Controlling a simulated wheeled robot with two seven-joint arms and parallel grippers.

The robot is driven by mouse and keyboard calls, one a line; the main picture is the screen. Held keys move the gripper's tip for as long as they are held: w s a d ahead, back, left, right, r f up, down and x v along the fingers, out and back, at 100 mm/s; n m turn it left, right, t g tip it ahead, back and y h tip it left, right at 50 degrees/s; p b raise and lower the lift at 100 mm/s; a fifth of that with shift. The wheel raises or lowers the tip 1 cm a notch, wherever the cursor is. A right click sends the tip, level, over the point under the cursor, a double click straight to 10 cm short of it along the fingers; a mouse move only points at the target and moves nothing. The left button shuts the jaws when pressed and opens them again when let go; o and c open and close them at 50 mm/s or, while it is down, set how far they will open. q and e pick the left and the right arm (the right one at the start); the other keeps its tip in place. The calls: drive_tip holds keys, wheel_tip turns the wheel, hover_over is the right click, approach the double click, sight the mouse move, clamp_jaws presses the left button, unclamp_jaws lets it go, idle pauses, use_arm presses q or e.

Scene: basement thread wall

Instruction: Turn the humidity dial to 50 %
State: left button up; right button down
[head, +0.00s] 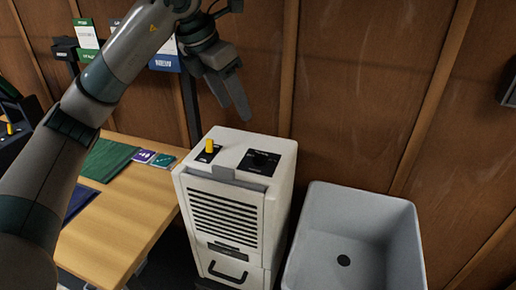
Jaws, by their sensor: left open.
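A white dehumidifier-like unit (228,205) stands on the floor, right of the wooden table. A black dial panel (259,162) is on the right of its top; its markings are too small to read. A yellow knob or lever (209,145) stands up on a smaller black panel at the top's left. My left gripper (236,108) hangs open and empty above the unit's back edge, near the wall, fingers pointing down. It appears apart from the dial. My right gripper is not in view.
A light grey open tub (408,215) stands right of the unit. The wooden table (128,225), left, holds a green mat (106,160) and small cards (150,157). A brown panelled wall (360,90) closes off the back. Display signs (165,58) stand behind my left arm.

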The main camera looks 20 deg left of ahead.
use_arm(q)
drive_tip(key=shift+w+f, duration=0.1)
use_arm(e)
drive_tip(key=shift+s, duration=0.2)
use_arm(q)
drive_tip(key=p, duration=0.1)
approach(258, 154)
drive_tip(key=p+x, duration=0.2)
drive_tip(key=x, duration=0.5)
drive_tip(key=shift+d+p, duration=0.1)
drive_tip(key=shift+p, duration=0.2)
drive_tip(key=shift+f, duration=0.4)
drive_tip(key=shift+c, duration=1.3)
drive_tip(key=shift+w, duration=0.1)
drive_tip(key=c, duration=0.8)
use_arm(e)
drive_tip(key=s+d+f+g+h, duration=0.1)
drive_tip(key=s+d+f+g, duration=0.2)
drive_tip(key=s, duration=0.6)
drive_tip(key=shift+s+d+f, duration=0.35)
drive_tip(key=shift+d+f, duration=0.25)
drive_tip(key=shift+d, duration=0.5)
